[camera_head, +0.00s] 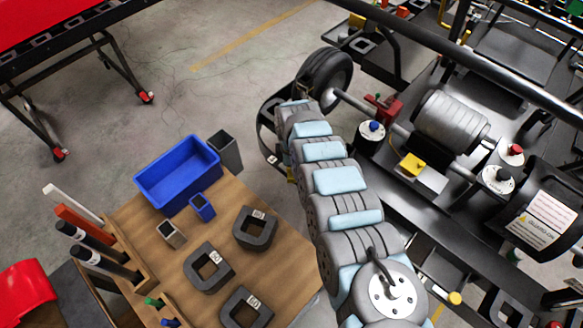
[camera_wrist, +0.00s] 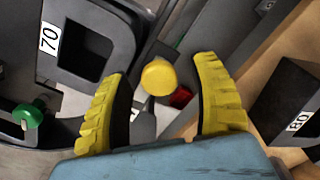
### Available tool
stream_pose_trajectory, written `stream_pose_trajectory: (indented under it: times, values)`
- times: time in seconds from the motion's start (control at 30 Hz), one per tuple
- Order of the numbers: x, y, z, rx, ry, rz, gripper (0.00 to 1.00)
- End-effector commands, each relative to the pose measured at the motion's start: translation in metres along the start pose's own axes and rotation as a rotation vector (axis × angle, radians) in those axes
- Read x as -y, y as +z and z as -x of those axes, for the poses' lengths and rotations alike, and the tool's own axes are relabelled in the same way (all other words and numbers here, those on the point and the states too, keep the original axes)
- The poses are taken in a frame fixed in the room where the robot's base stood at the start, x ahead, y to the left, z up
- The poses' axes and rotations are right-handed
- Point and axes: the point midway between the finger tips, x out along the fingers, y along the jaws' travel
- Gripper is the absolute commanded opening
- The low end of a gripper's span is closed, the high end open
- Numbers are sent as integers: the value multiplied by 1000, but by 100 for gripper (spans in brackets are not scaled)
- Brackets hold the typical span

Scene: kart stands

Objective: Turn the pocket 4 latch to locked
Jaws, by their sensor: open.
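In the wrist view, a round yellow knob (camera_wrist: 158,77) lies between the spread fingers of my gripper (camera_wrist: 162,68). Both fingers look clear of the knob. A small red part (camera_wrist: 181,96) shows just behind it. A green knob (camera_wrist: 27,115) is at the left, by a dark frame. No pocket number is readable, so I cannot tell which knob is the pocket 4 latch or how it is turned. In the head view, my arm hides most of my gripper beside the kart's black wheel (camera_head: 328,72).
A dark block marked 70 (camera_wrist: 85,50) sits left of the knob, and one marked 80 (camera_wrist: 297,105) at right. The wooden table (camera_head: 285,270) holds a blue bin (camera_head: 178,175) and several dark blocks. The kart (camera_head: 395,195) stands right of my arm.

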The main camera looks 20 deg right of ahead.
Motion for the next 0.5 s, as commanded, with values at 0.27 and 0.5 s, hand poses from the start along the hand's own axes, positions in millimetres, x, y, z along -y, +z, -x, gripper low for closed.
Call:
stream_pose_trajectory:
  times: [0.27,0.5]
  values:
    - [0,0,0,0,0,0,34]
    - [0,0,1,0,1,-1,0]
